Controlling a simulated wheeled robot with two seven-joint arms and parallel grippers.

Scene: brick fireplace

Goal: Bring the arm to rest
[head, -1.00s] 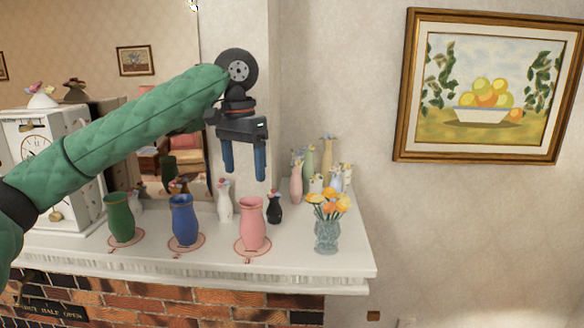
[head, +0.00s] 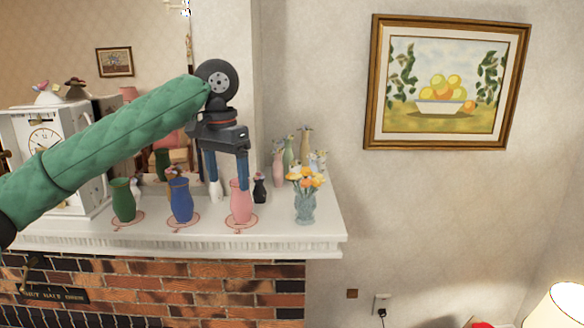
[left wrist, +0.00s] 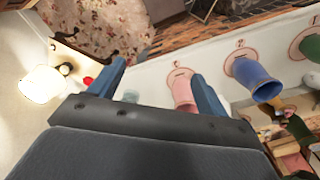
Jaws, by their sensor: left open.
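My left arm comes in from the left in the head view, in a green quilted sleeve. My left gripper (head: 227,177) is open, its two blue fingers pointing down over the mantel. The pink vase (head: 240,204) stands upright on a round pink mat, just below and partly behind the right finger in that view. In the left wrist view the pink vase (left wrist: 183,92) shows between the open fingers, nearer one of them. I cannot tell whether a finger touches it. Nothing is visibly held. My right gripper is not in view.
A blue vase (head: 181,199) and a green vase (head: 123,200) stand on mats to the left. A glass vase of yellow flowers (head: 306,201) and several small vases stand right and behind. A white clock (head: 47,143) is at left. The mantel (head: 300,234) ends at right.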

